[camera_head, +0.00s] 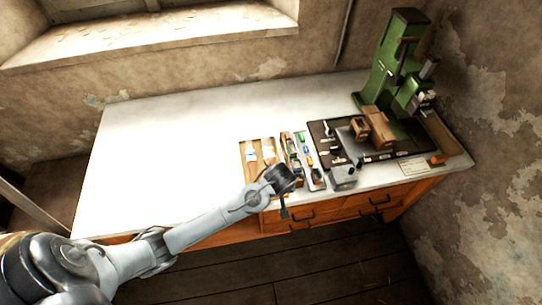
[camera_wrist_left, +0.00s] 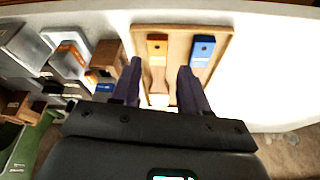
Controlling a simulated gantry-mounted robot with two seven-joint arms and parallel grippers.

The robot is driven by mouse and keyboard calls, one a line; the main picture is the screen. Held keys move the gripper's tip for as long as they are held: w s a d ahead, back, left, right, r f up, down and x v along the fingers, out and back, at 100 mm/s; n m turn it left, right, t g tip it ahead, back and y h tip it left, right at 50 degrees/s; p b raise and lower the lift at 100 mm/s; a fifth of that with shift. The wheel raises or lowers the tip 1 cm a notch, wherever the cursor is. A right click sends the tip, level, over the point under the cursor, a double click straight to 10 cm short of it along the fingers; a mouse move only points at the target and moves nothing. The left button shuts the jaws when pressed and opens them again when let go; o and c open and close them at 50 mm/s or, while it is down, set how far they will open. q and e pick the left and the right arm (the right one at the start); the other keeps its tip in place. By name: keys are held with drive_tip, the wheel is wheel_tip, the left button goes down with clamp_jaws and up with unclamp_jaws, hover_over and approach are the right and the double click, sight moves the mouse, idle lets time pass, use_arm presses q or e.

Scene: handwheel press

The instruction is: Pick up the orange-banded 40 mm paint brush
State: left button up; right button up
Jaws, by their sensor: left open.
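The orange-banded brush (camera_wrist_left: 157,48) lies in a shallow wooden tray (camera_wrist_left: 184,29) in the left wrist view, with its orange part away from my gripper. A blue-banded brush (camera_wrist_left: 203,49) lies beside it on the right. My left gripper (camera_wrist_left: 158,88) is open, with one dark finger on each side of the orange-banded brush's line in the picture. No contact is visible. In the head view, my left gripper (camera_head: 281,180) is at the front edge of the tray (camera_head: 243,147); its fingertips are hard to make out. My right gripper is not in view.
Wooden boxes and a small-parts tray (camera_head: 316,177) stand right of the brush tray. A grey block (camera_head: 343,177) and a green press (camera_head: 390,65) stand further right. The white tabletop (camera_head: 165,155) is clear on the left.

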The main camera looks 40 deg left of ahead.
sight(271, 165)
use_arm(q)
drive_tip(key=w+a+n, duration=0.1)
drive_tip(key=w+a, duration=0.1)
drive_tip(key=w+a+f+n, duration=0.1)
drive_tip(key=w+a, duration=0.1)
drive_tip(key=shift+w+f+y, duration=0.15)
drive_tip(key=shift+f+y, duration=0.05)
drive_tip(key=shift+y, duration=0.2)
drive_tip(key=shift+s+x, duration=0.15)
drive_tip(key=shift+x, duration=0.95)
drive_tip(key=shift+s+x, duration=0.15)
drive_tip(key=shift+x, duration=1.75)
drive_tip(key=shift+d+f, duration=0.1)
clamp_jaws()
